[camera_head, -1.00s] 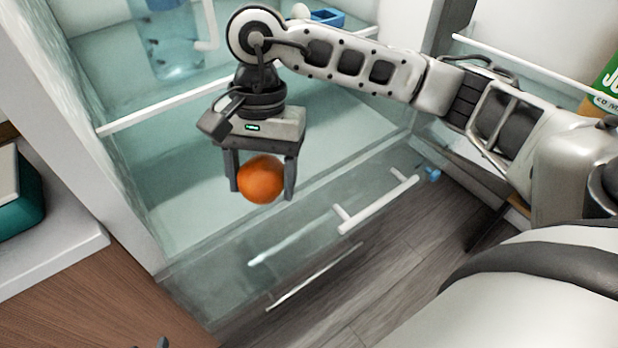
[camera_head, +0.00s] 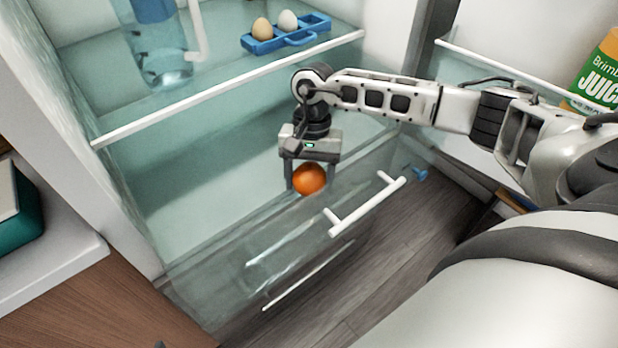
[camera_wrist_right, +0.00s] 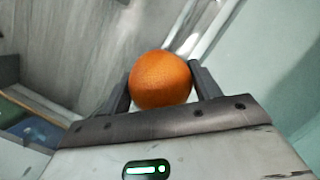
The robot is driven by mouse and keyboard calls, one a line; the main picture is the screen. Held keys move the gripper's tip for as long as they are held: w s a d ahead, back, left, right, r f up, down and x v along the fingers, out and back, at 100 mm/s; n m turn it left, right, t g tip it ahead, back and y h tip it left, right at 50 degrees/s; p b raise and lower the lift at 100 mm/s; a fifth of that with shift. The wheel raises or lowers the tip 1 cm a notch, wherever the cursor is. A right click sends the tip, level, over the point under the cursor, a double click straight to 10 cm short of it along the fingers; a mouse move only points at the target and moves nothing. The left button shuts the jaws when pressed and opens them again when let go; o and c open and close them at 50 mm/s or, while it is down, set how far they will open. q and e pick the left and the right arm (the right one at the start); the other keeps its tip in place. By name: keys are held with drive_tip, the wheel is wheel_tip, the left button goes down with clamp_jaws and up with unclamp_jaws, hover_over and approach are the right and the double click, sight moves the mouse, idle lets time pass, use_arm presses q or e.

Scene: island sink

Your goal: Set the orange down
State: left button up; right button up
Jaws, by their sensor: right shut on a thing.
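The orange (camera_head: 309,179) is held between the two fingers of my right gripper (camera_head: 307,182), which points down. It also shows in the right wrist view (camera_wrist_right: 160,80), with a finger on each side. In the head view the gripper and orange are over the front part of the fridge's lower glass shelf (camera_head: 190,215), near the clear drawer. I cannot tell whether the orange touches the shelf. My left gripper is not clearly in view.
A white drawer handle (camera_head: 367,207) sticks out just right of the orange. Above is an upper shelf with a white front rail (camera_head: 230,88), a blue egg tray (camera_head: 287,36) with two eggs, and a clear pitcher (camera_head: 160,50). A juice carton (camera_head: 600,75) stands in the door at right.

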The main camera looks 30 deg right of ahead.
drive_tip(key=shift+f+b, duration=0.35)
drive_tip(key=shift+f, duration=0.55)
drive_tip(key=o, duration=1.1)
drive_tip(key=shift+r, duration=0.1)
drive_tip(key=shift+r+p, duration=0.4)
drive_tip(key=b+v, duration=0.1)
drive_tip(key=v, duration=1)
drive_tip(key=shift+r+b, duration=0.3)
drive_tip(key=shift+b, duration=0.05)
